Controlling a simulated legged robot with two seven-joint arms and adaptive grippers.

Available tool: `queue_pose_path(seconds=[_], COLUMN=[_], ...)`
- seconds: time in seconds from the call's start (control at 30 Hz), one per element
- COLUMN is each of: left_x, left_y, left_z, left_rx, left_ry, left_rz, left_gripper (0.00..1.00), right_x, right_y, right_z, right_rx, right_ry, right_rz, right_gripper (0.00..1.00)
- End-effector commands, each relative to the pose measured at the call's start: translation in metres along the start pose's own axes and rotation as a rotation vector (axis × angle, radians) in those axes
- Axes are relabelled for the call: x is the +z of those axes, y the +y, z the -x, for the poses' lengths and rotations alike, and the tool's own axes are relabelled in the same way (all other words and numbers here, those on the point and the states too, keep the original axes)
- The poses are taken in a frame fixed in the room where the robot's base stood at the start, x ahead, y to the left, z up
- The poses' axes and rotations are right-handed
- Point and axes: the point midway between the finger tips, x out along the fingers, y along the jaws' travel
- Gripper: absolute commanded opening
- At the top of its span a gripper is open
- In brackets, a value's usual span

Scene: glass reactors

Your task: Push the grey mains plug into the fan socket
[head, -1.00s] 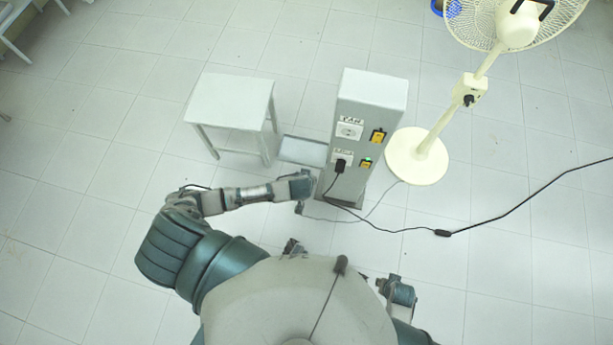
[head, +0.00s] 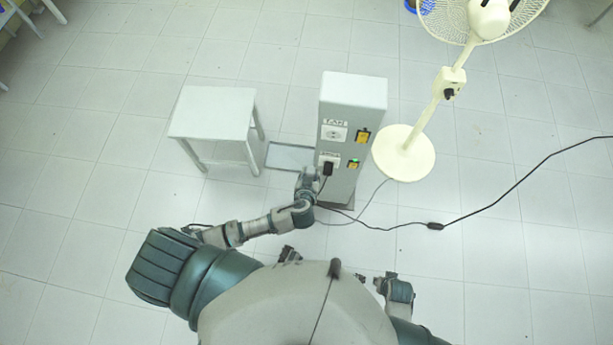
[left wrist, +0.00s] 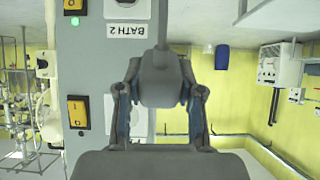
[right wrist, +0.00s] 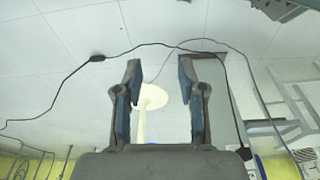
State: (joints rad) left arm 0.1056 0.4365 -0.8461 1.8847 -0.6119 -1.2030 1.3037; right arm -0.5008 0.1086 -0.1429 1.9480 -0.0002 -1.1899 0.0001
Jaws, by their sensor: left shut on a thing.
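The grey mains plug (left wrist: 160,72) is between the fingers of my left gripper (left wrist: 158,95), its cable running up the picture in the left wrist view. In the head view my left gripper (head: 308,182) is at the lower left of the socket post (head: 352,92), and the plug cannot be made out there. The fan socket (head: 334,133) is the upper one, under the FAN label, and looks empty. In the left wrist view the plug and fingers hide most of a pale socket plate (left wrist: 112,114). My right gripper (right wrist: 160,90) is open and empty.
A black plug (head: 327,168) sits in the lower socket. Yellow switches (head: 362,136) lie beside the sockets. A cream fan (head: 404,152) stands right of the post, a white stool (head: 213,112) left. A black cord with an inline block (head: 435,226) crosses the floor.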

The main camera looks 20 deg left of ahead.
Motion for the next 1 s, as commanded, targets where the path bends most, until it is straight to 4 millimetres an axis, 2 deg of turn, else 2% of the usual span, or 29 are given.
queue_pose_path(seconds=[0.43, 1.0], left_x=[-0.004, -0.019], left_y=[0.002, 0.015], left_z=[0.002, 0.005], left_rx=[0.0, 0.001], left_ry=[0.022, 0.145], left_rz=[0.0, 0.0], left_gripper=[0.0, 0.0], right_x=[0.0, -0.011], right_y=[0.0, 0.002], right_z=[0.001, 0.046], right_rx=[0.0, 0.002], right_ry=[0.0, 0.014], right_rz=[0.0, -0.005], right_gripper=[0.4, 0.4])
